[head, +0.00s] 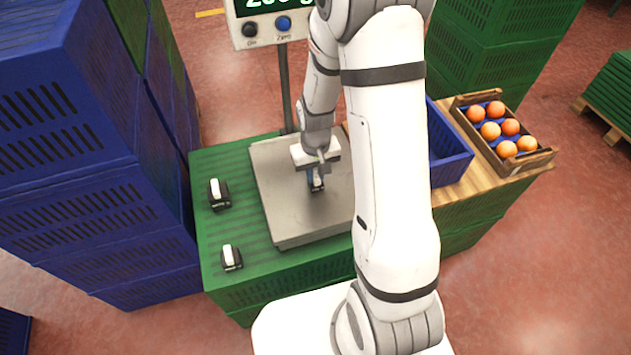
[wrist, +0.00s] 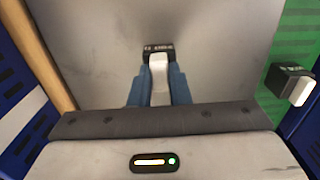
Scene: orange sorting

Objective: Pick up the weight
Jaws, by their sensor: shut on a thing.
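A weight with a black body and a white handle (wrist: 158,68) is on the metal scale plate (head: 285,215). My gripper (head: 316,181) is over the plate, with its blue fingers on both sides of the white handle. In the wrist view my gripper (wrist: 158,85) is shut on that handle, and the black body shows beyond the fingertips. I cannot tell whether the weight touches the plate. Two similar weights stand on the green crate left of the scale, one farther back (head: 218,194) and one nearer (head: 231,257). One of them also shows at the right in the wrist view (wrist: 290,83).
Stacked blue crates (head: 80,210) rise close on the left. A blue crate (head: 455,168) and a wooden box of oranges (head: 525,163) are at the right.

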